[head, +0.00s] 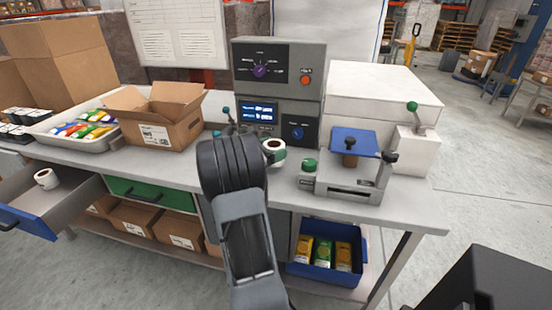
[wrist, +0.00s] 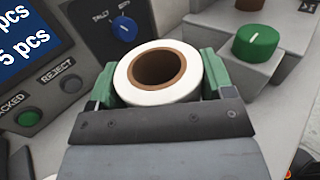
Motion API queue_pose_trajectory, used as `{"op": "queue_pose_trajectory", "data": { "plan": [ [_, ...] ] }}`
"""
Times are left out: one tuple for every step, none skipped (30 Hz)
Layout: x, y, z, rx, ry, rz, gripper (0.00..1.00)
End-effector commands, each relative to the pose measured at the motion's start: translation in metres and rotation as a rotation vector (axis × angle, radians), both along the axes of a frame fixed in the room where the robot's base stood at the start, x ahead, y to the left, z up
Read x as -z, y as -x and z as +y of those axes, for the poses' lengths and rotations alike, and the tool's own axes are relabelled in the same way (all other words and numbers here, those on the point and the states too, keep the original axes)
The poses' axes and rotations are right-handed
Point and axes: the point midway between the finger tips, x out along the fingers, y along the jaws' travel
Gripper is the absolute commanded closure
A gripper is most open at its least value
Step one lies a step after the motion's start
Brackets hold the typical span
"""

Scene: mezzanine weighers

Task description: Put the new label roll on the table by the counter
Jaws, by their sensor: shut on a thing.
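The white label roll with a brown core (wrist: 158,97) sits between the green fingers of my gripper (wrist: 160,85) in the wrist view, its open core facing the camera. My gripper is shut on it. In the head view the roll (head: 272,151) shows just past the end of my arm, over the table (head: 400,211) and right in front of the counter (head: 278,85), a grey unit with a blue display and knobs. Whether the roll touches the tabletop cannot be told. My arm hides part of the table there.
Another white roll (head: 47,179) lies in the open drawer (head: 68,200) at left. A device with a blue plate (head: 354,141) and a green knob (head: 309,165) stand close right of the roll. An open carton (head: 158,127) and a tray (head: 62,142) fill the left side.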

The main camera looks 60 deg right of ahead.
Motion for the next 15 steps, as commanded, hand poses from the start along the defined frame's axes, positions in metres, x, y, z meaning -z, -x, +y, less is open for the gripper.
{"op": "queue_pose_trajectory", "data": {
  "plan": [
    [0.004, 0.002, -0.002, 0.001, -0.001, 0.002, 0.53],
    [0.006, 0.003, -0.004, 0.001, -0.001, 0.002, 0.53],
    [0.011, 0.004, -0.006, 0.002, -0.002, 0.002, 0.53],
    [0.016, 0.004, -0.005, 0.001, -0.003, 0.003, 0.53],
    [0.02, 0.003, -0.005, 0.001, -0.003, 0.003, 0.53],
    [0.026, 0.003, -0.005, 0.0, -0.002, 0.002, 0.53],
    [0.03, 0.003, -0.005, 0.0, -0.002, 0.002, 0.53],
    [0.034, 0.003, -0.005, 0.0, -0.002, 0.002, 0.53],
    [0.036, 0.003, -0.005, 0.0, -0.002, 0.001, 0.53],
    [0.038, 0.003, -0.005, 0.0, -0.001, 0.0, 0.53],
    [0.038, 0.003, -0.005, 0.0, 0.0, -0.001, 0.53],
    [0.037, 0.003, -0.005, 0.0, 0.0, -0.001, 0.53],
    [0.037, 0.003, -0.005, 0.0, 0.0, -0.001, 0.53],
    [0.037, 0.003, -0.005, 0.0, 0.0, -0.001, 0.53],
    [0.037, 0.003, -0.005, 0.0, 0.0, -0.001, 0.53]
  ]
}}
